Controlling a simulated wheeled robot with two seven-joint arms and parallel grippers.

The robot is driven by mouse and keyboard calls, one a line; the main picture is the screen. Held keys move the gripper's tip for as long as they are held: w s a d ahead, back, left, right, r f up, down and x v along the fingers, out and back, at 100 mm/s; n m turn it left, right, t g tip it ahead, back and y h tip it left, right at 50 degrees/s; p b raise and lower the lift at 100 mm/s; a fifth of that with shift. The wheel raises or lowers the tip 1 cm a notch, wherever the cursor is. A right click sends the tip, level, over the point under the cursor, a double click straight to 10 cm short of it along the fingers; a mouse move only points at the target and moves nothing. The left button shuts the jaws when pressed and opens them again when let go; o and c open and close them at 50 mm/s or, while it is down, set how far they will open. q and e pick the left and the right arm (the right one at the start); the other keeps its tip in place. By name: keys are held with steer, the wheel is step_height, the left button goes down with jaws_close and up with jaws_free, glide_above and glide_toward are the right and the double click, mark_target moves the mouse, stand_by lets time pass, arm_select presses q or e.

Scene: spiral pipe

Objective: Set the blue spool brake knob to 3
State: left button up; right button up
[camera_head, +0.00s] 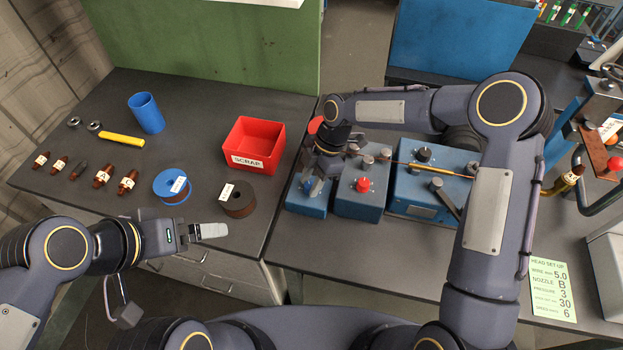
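The blue knob (313,186) sits on top of the small blue box (304,203) at the left end of the row of blue boxes. My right gripper (322,174) points down right over this knob, and its fingers partly hide it. I cannot tell whether the fingers touch the knob or how far apart they are. The dial marks around the knob are too small to read. My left gripper (208,230) is in front of the left table, away from the knob. Its fingers show side-on as one grey block, so their opening is unclear.
A red knob (363,184) stands on the middle blue box, close to the right. A larger blue box (425,185) with a black knob follows. The red SCRAP bin (254,145) and two spools are on the left. A green set-up card (553,290) lies at right.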

steer(key=c, duration=0.5)
steer(key=shift+c, duration=0.2)
